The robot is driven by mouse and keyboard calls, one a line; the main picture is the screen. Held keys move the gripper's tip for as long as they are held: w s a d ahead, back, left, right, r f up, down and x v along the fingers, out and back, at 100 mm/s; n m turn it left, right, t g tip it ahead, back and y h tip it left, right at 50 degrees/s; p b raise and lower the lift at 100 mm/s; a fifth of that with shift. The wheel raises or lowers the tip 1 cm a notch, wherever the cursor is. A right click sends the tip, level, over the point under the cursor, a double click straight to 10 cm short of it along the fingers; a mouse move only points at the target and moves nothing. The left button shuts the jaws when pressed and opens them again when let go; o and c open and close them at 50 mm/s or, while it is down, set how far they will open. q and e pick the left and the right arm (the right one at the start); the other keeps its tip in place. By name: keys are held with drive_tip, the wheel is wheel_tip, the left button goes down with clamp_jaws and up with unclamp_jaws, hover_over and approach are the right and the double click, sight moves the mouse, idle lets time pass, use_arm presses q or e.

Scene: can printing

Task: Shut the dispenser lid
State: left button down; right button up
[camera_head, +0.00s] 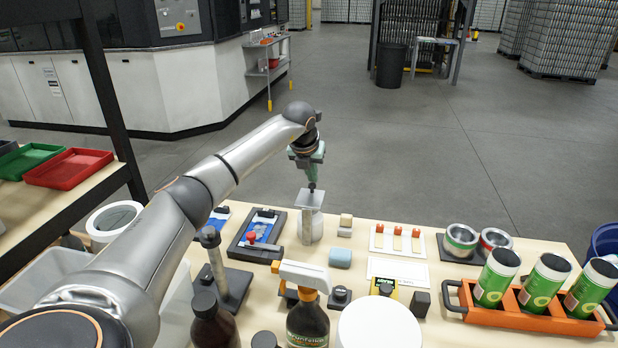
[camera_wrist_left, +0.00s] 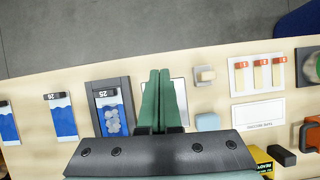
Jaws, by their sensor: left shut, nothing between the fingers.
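I cannot tell whether the tips touch the plate. In the left wrist view the shut fingers (camera_wrist_left: 161,78) cover most of the dispenser; a pale strip shows at their right. My right gripper is not in view.
A dark tray (camera_head: 235,250) with a blue pouch lies left of the dispenser. A light-blue block (camera_head: 341,258) and a white card with orange-tipped pieces (camera_head: 398,238) are to its right. Bottles (camera_head: 307,325) and an orange rack of green cans (camera_head: 535,322) stand nearer.

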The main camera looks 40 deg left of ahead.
sight(305, 203)
use_arm(q)
drive_tip(key=shift+s+d+f, duration=0.1)
drive_tip(key=shift+s, duration=0.1)
drive_tip(key=b+v, duration=0.2)
drive_tip(key=v, duration=1)
drive_tip(key=shift+r, duration=0.3)
drive_tip(key=shift+s, duration=0.1)
